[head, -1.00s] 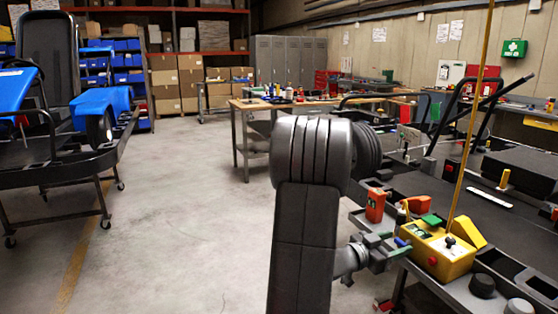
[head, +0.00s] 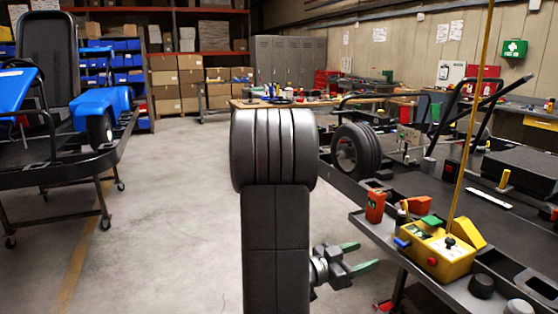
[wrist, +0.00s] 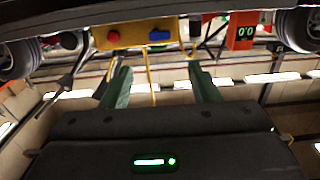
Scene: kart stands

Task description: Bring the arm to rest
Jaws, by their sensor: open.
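My gripper (head: 358,257) is at the lower middle of the head view, beside my dark arm. Its two green-tipped fingers are apart, with nothing between them. It is left of the grey tool cart (head: 440,280) and clear of its edge. In the wrist view the green fingers of my gripper (wrist: 160,85) also stand apart and empty. A yellow control box (head: 440,250) with a tall yellow pole is on the cart, and it also shows at the top of the wrist view (wrist: 135,36).
An orange device (head: 375,206) stands on the cart near its left edge. A kart with a black wheel (head: 357,150) is behind it. A blue kart (head: 100,100) sits on a stand at the left. The concrete floor (head: 175,220) between is clear.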

